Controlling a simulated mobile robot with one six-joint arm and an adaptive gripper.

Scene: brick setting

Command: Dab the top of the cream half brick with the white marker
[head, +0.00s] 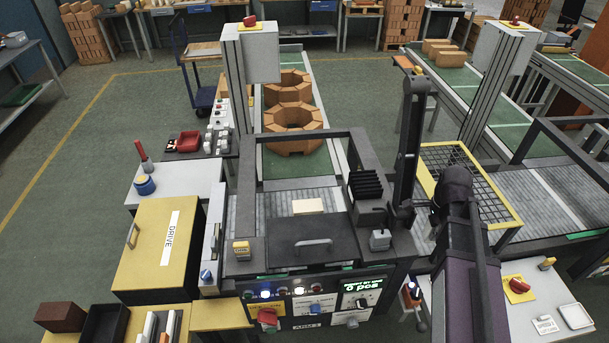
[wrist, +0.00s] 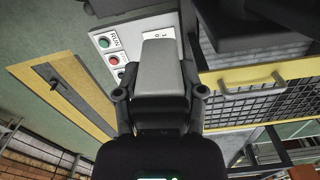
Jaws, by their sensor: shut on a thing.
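The cream half brick (head: 308,206) lies flat on the grey roller bed of the machine, and its pale top is bare to view in the head view. In the wrist view my gripper (wrist: 160,98) is shut on a pale grey-white blocky thing (wrist: 161,62), which I take to be the white marker. Its far end is free of the fingers. In the head view my arm comes down at the machine's right side, to the right of the brick and apart from it. My fingers are hard to make out there against the dark machine parts. The brick does not clearly show in the wrist view.
A dark front cover with a handle (head: 314,244) lies before the brick, above the control panel (head: 312,306). A dark frame and grey column (head: 250,55) stand around the bed. A yellow-framed mesh (head: 468,185) is at right, a yellow DRIVE cabinet (head: 150,270) at left.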

